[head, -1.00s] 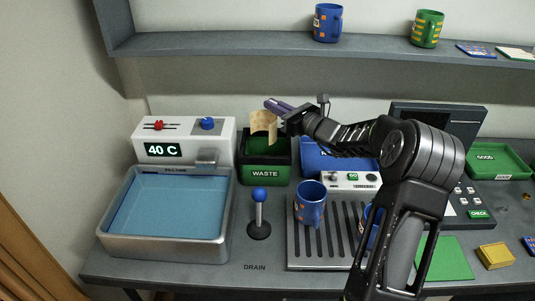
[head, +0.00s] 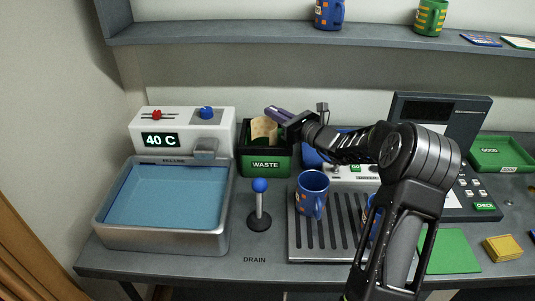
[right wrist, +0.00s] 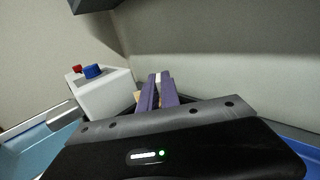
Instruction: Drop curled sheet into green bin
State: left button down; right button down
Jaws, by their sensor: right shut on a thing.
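The tan curled sheet (head: 264,130) shows in the head view with its lower part inside the green bin (head: 265,165), which carries a WASTE label. My right gripper (head: 277,114) reaches over the bin from the right and is shut on the sheet's upper edge. In the right wrist view my right gripper's purple fingers (right wrist: 158,90) lie close together, and a small tan patch of the sheet (right wrist: 137,96) shows beside them. The sheet's lower end is hidden by the bin's front wall. My left gripper is not in view.
A water basin (head: 103,215) and a white heater unit (head: 222,124) stand left of the bin. A blue-knobbed lever (head: 260,186) stands in front. A blue mug (head: 312,188) stands on the slotted drain tray (head: 298,250). A shelf (head: 230,36) runs above.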

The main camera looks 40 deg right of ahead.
jog(key=c, duration=1.5)
grip_release()
jog(key=shift+s, duration=0.1)
jog(key=s, duration=0.2)
jog(key=s+b, duration=0.1)
jog(key=s, duration=0.1)
jog(key=s+d, duration=0.1)
jog(key=s, duration=0.1)
jog(key=shift+s+b, duration=0.3)
jog(key=shift+b, duration=0.05)
jog(key=shift+s+d, duration=0.1)
jog(key=shift+s, duration=0.4)
